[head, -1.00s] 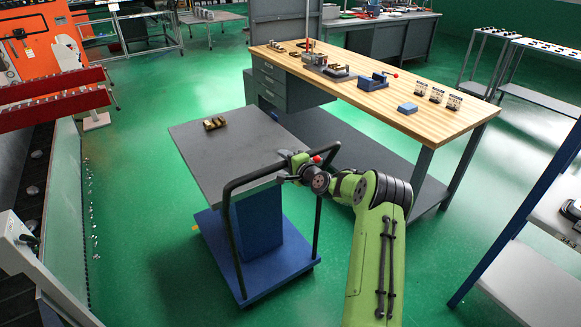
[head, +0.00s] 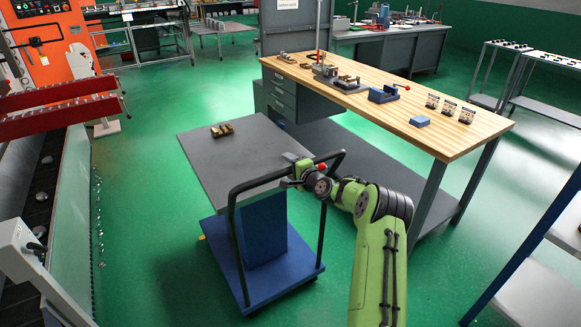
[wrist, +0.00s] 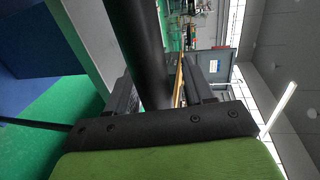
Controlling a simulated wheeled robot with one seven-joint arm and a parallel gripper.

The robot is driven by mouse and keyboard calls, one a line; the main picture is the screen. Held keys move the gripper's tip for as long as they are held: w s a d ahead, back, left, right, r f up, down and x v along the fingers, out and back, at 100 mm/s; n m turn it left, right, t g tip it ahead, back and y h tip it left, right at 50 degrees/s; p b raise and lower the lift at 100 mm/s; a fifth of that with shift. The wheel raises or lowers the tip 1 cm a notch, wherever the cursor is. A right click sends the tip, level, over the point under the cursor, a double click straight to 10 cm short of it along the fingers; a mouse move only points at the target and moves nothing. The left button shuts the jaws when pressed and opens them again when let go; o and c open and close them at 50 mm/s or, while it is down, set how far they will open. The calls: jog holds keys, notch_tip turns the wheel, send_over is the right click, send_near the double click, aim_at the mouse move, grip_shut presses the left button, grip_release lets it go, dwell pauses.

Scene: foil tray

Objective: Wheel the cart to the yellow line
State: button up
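The cart has a grey deck (head: 235,160), a blue base (head: 255,279) and a black tubular handle (head: 232,230) on its near side. My gripper (head: 296,170) is at the top bar of the handle, toward its right end. In the wrist view, the dark handle bar (wrist: 145,40) passes between the fingers of my gripper (wrist: 160,85). A narrow gap shows between the bar and the right-hand finger, so the fingers look open around it.
A brass-coloured part (head: 222,130) lies on the deck. A wood-topped workbench (head: 390,118) stands close on the right. An orange machine (head: 45,55) with red rails (head: 60,105) is at the left. Green floor (head: 160,90) is open beyond and left of the cart.

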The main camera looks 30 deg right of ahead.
jog(key=shift+s+d, duration=0.1)
jog(key=shift+s, duration=0.05)
jog(key=s+r, duration=0.3)
jog(key=s, duration=1.2)
jog(key=shift+s+d, duration=0.15)
